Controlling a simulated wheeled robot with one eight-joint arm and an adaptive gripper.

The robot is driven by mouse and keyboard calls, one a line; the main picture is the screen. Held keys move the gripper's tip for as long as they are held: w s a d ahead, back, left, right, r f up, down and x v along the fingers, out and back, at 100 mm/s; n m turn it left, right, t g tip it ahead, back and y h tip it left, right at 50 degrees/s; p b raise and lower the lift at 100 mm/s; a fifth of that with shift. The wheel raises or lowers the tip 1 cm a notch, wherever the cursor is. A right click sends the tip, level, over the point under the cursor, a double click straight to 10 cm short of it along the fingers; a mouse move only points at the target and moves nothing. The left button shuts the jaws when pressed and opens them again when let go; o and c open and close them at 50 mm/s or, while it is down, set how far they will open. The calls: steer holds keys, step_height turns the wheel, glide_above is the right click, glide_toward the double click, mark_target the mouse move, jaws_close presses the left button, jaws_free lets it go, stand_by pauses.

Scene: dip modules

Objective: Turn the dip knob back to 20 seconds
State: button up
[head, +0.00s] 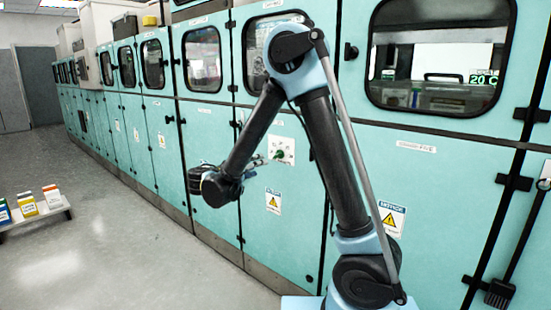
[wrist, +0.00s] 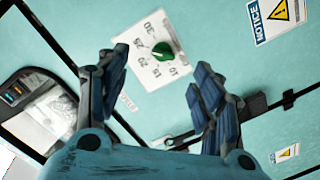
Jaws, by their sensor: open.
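The green dip knob (wrist: 167,51) sits on a white dial plate (wrist: 158,28) fixed to a teal cabinet panel. Printed numbers, among them 30, 25, 20, 15 and 10, curve around it, tilted in the wrist view. I cannot tell surely which number the knob points at. In the head view the knob (head: 279,154) and plate (head: 289,145) are small, right of my gripper (head: 256,162). In the wrist view my gripper (wrist: 160,60) is open and empty, its fingers on either side of the knob's line of sight and apart from it.
A row of teal cabinets with dark windows (head: 203,60) runs along the wall. Notice labels (head: 273,201) and dark latches (wrist: 255,105) are on the panels. A green display reads 20 C (head: 483,79). A low shelf (head: 32,215) holds small boxes at left. The grey floor between is clear.

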mark_target(276, 156)
steer(key=shift+t, duration=0.5)
steer(key=x, duration=0.5)
steer(key=w+a+x, duration=0.1)
steer(key=x, duration=0.4)
steer(key=a+x, duration=0.1)
steer(key=x, duration=0.4)
steer(key=shift+w+f, duration=0.2)
steer(key=shift+w, duration=0.05)
steer(key=c, duration=1.1)
